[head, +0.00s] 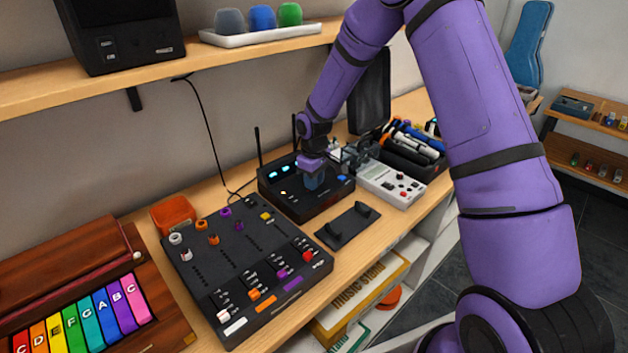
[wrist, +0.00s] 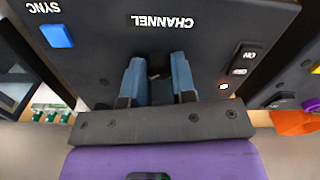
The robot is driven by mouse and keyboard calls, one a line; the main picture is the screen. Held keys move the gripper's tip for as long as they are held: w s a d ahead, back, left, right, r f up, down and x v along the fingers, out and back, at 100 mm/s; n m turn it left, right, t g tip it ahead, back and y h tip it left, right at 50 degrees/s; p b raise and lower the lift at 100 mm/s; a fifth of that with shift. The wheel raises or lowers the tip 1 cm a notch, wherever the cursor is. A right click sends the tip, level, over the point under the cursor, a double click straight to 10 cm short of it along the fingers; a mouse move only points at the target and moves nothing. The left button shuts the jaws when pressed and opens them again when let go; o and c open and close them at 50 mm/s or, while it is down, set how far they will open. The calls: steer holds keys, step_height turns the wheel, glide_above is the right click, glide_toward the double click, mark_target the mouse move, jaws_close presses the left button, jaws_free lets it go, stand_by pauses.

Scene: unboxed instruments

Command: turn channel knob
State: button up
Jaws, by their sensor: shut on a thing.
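The black receiver box (head: 305,209) with two antennas stands on the wooden bench; its top panel fills much of the wrist view (wrist: 105,35). The dark channel knob (wrist: 158,66) sits on that panel beside the upside-down white CHANNEL label. My gripper (head: 315,184) reaches down onto the panel from above. In the wrist view my gripper's two blue fingers (wrist: 158,80) stand one on each side of the knob and are shut on it. The knob is mostly hidden between the fingers, so its pointer cannot be seen. In the head view my gripper hides the knob.
A blue SYNC button (wrist: 56,36) and a black ON switch (wrist: 243,56) flank the knob. A mixer (head: 245,245) stands left of the receiver, a white device (head: 385,183) right, and a black stand (head: 347,224) in front. A shelf (head: 140,70) runs above.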

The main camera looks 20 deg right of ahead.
steer(key=shift+n, duration=2.3)
steer(key=o, duration=0.9)
steer(key=shift+r, duration=0.15)
step_height(320, 180, up, 11)
steer(key=shift+f, duration=0.2)
